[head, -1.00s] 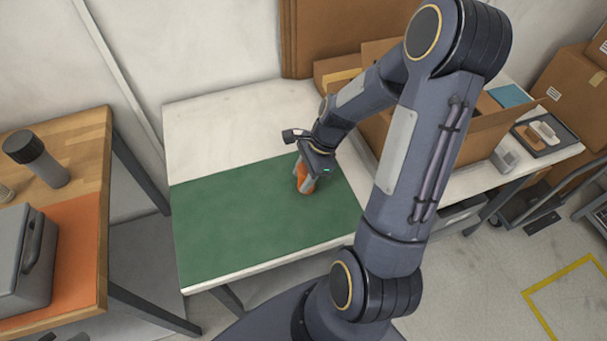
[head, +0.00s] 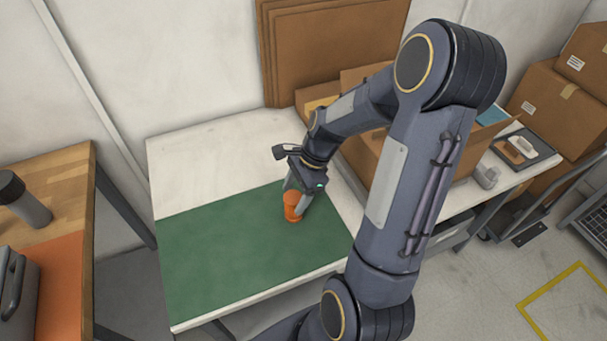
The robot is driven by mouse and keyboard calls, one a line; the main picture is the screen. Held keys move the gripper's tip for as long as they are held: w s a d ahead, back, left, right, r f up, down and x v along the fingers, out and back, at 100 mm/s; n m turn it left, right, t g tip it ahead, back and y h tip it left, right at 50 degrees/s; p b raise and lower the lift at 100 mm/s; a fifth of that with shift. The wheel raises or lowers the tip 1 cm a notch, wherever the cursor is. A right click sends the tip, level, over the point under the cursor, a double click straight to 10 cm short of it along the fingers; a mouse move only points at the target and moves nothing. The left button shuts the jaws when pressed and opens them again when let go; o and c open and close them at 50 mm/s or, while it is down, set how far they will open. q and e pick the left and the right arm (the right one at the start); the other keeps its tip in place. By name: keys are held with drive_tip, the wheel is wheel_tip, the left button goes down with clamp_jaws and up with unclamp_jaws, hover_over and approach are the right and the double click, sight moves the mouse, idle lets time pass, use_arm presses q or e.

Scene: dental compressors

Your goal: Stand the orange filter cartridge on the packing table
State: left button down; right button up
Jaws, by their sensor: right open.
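The orange filter cartridge (head: 293,208) stands upright on the green mat (head: 225,245) of the packing table (head: 205,160), towards the mat's right side. My right gripper (head: 298,196) is just above and around the cartridge's upper part, its fingers open. Whether a finger still touches the cartridge I cannot tell. My right arm hides part of the table to the right. My left gripper is not in view.
An open cardboard box (head: 365,155) stands on the table behind my arm. A dark tray (head: 523,150) lies at the table's right end. A wooden bench (head: 65,185) with a grey cylinder (head: 25,200) is at left. The mat's left part is clear.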

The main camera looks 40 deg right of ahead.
drive_tip(key=w+v, duration=0.1)
drive_tip(key=v, duration=0.6)
drive_tip(key=s+a+r+n+t, duration=0.2)
drive_tip(key=s+a+r+n, duration=0.2)
drive_tip(key=n, duration=0.6)
drive_tip(key=s+a+r+n+t, duration=0.2)
drive_tip(key=s+a+r+n, duration=0.2)
drive_tip(key=s+a+n, duration=0.5)
drive_tip(key=shift+a+n+h, duration=0.3)
drive_tip(key=shift+a+n, duration=0.05)
drive_tip(key=shift+n, duration=0.15)
drive_tip(key=shift+s, duration=0.15)
